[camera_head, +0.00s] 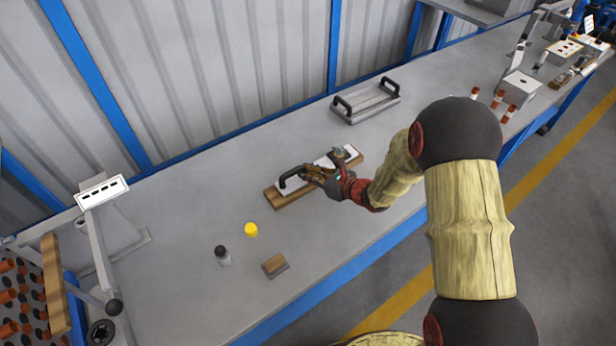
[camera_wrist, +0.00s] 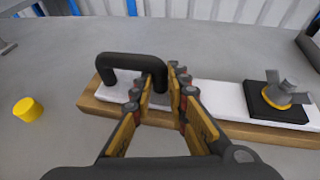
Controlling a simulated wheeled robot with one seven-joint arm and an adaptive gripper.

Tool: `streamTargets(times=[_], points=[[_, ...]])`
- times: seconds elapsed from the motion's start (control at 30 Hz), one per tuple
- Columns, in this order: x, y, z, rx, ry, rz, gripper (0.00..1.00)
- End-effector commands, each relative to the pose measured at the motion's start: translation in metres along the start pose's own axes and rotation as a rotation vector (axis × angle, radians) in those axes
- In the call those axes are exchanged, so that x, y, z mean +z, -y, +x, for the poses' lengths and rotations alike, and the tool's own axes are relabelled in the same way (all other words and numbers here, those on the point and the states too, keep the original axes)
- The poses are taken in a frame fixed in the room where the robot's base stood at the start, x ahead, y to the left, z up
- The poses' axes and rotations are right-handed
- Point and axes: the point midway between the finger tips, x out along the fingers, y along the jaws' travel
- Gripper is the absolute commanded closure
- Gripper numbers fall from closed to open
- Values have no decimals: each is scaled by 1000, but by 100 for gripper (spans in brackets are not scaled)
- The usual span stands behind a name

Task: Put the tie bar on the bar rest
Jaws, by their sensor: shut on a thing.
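The tie bar appears to be the long white bar (camera_wrist: 221,97) with a black loop handle (camera_wrist: 112,59) at its left end and a black block with a grey wing nut (camera_wrist: 281,92) at its right. It also shows in the head view (camera_head: 291,184). Under it is a long wooden board (camera_wrist: 92,104), apparently the bar rest, also in the head view (camera_head: 273,197). The bar lies along the board; I cannot tell whether they fully touch. My gripper (camera_wrist: 164,80) is shut on the right leg of the handle. In the head view my gripper (camera_head: 312,174) hides the bar's middle.
A yellow cap (camera_head: 251,229), a grey bottle with a dark top (camera_head: 223,256) and a small wooden block (camera_head: 275,265) stand in front left. A grey tray with black handles (camera_head: 366,103) is behind.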

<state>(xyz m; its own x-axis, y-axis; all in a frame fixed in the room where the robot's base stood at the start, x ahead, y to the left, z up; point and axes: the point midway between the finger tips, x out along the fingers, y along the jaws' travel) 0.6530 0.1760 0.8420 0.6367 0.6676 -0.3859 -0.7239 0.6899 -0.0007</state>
Motion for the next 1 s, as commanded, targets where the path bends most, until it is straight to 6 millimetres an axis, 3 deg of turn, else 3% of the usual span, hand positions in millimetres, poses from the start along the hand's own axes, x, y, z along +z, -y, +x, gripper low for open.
streamTargets(times=[0.43,0.47,0.5,0.77,1.0], points=[[-5,1,4,-1,6,-4,100],[-8,0,4,0,2,-1,83],[-7,0,3,0,2,-1,81],[-7,0,3,0,2,-1,66],[-7,0,3,0,2,-1,66]])
